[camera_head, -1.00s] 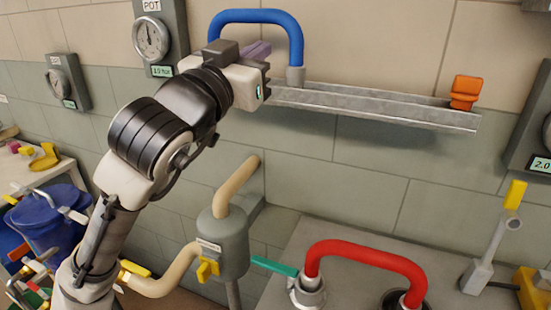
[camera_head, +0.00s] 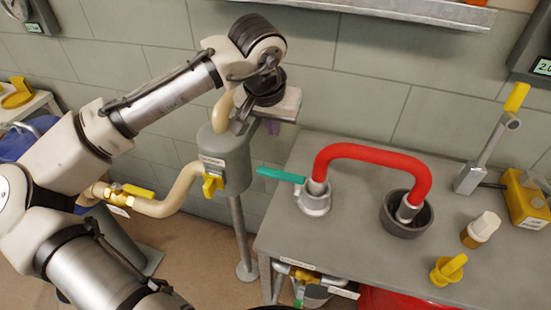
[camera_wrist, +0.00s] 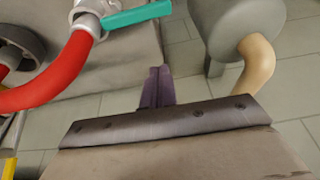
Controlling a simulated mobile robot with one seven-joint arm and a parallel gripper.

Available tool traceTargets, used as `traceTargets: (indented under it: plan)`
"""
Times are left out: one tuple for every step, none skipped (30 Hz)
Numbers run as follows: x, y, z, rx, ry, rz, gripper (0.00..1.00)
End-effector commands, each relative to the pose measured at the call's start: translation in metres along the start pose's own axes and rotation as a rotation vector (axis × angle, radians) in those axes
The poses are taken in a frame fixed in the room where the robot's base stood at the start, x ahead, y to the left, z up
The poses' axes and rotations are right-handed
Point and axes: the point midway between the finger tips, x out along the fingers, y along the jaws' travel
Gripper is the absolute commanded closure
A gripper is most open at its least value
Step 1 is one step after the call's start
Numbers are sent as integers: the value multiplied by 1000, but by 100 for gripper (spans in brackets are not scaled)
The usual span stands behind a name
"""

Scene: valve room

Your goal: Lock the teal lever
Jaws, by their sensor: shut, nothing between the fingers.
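The teal lever (camera_head: 280,175) sticks out to the left from a grey metal coupling (camera_head: 314,200) on the grey bench. The left end of the red hose (camera_head: 372,155) sits in this coupling. In the wrist view the teal lever (camera_wrist: 137,15) lies beyond the fingertips, near the top edge. My gripper (camera_head: 270,127) hangs above and behind the lever, close to the grey tank. Its purple fingers (camera_wrist: 157,88) are together in the wrist view, with nothing between them. They are apart from the lever.
The grey tank (camera_head: 225,160) with a yellow valve handle (camera_head: 212,185) and tan pipes stands left of the bench (camera_head: 345,265). A dark cup (camera_head: 390,220) takes the red hose's right end. Several yellow fittings and an upright lever stand at the bench's right.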

Motion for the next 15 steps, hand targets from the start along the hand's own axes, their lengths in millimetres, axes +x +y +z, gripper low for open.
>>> traceTargets:
  plan:
    - [0, 0, 0, -1, -1, -1, 100]
    - [0, 0, 0, -1, -1, 0, 100]
    - [0, 0, 0, 0, 0, 0, 100]
    - [0, 0, 0, 0, 0, 0, 100]
    - [0, 0, 0, 0, 1, 0, 100]
    - [0, 0, 0, 1, 1, 0, 100]
    - [0, 0, 0, 1, 2, 0, 100]
    - [0, 0, 0, 1, 2, 0, 100]
    - [1, 0, 0, 1, 2, 0, 100]
    - [2, 0, 0, 1, 1, 0, 100]
    - [4, 0, 0, 1, 1, 0, 100]
    - [8, 0, 0, 1, 1, 0, 100]
    - [11, 0, -1, 1, 2, 0, 100]
    - [15, 0, -1, 1, 1, 0, 100]
    - [22, 0, 0, 1, 0, 0, 100]
